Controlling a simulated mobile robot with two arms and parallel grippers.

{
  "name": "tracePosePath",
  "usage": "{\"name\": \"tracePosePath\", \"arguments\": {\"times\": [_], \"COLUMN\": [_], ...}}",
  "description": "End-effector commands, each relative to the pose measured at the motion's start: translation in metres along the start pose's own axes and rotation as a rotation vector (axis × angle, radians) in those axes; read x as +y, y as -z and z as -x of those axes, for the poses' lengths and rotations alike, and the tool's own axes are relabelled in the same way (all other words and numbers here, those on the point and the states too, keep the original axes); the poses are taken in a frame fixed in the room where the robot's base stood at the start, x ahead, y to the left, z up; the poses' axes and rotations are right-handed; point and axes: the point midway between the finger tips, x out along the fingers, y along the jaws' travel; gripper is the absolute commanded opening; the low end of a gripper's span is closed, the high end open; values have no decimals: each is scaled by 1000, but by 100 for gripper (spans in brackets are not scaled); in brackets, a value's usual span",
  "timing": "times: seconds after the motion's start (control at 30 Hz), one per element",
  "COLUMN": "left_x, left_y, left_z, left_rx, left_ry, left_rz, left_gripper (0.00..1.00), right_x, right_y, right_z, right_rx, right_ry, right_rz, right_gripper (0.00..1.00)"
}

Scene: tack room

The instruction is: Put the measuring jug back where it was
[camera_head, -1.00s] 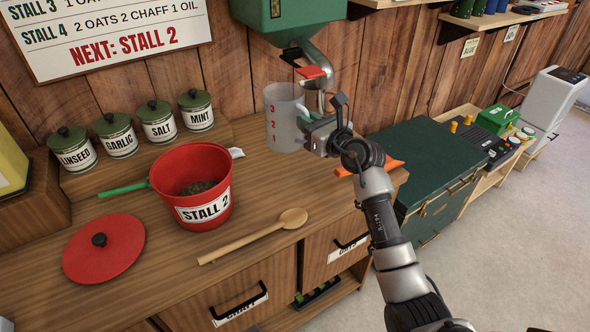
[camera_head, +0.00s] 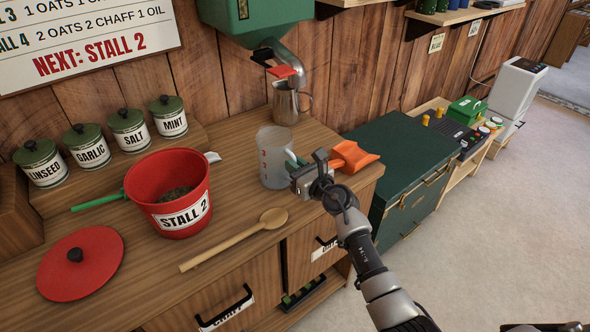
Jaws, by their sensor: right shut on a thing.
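The measuring jug (camera_head: 271,165), translucent with red marks, is upright over the right part of the wooden counter, right of the red bucket. My right gripper (camera_head: 300,176) is shut on its handle, at the jug's right side. The fingers partly hide the handle. The jug's base is at or just above the counter; I cannot tell if it touches. A metal pitcher (camera_head: 287,104) stands behind it, below the green dispenser's spout (camera_head: 283,68). My left gripper is not in view.
The red STALL 2 bucket (camera_head: 170,190) holds dark feed. A wooden spoon (camera_head: 232,240) and red lid (camera_head: 82,262) lie in front. An orange scoop (camera_head: 355,157) lies close to my right gripper. Several green-lidded canisters (camera_head: 128,130) stand behind. A green chest (camera_head: 400,165) is to the right.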

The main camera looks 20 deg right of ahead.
Motion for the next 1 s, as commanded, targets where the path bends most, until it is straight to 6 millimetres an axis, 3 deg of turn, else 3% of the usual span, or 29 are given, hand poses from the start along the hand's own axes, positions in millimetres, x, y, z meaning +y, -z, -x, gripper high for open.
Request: {"name": "tracePosePath", "arguments": {"times": [0.37,0.4,0.57,0.9,1.0], "left_x": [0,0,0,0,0], "left_y": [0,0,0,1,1], "left_z": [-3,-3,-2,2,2], "left_rx": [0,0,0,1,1], "left_ry": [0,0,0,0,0], "left_rz": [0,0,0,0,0], "left_gripper": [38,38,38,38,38], "right_x": [0,0,0,0,0], "right_y": [4,4,3,-2,0], "right_z": [0,0,0,0,11], "right_rx": [-2,-1,-1,-2,0], "right_ry": [0,0,0,-1,0], "right_rz": [1,1,0,-1,1], "right_gripper": [0,14,38,38,38]}}
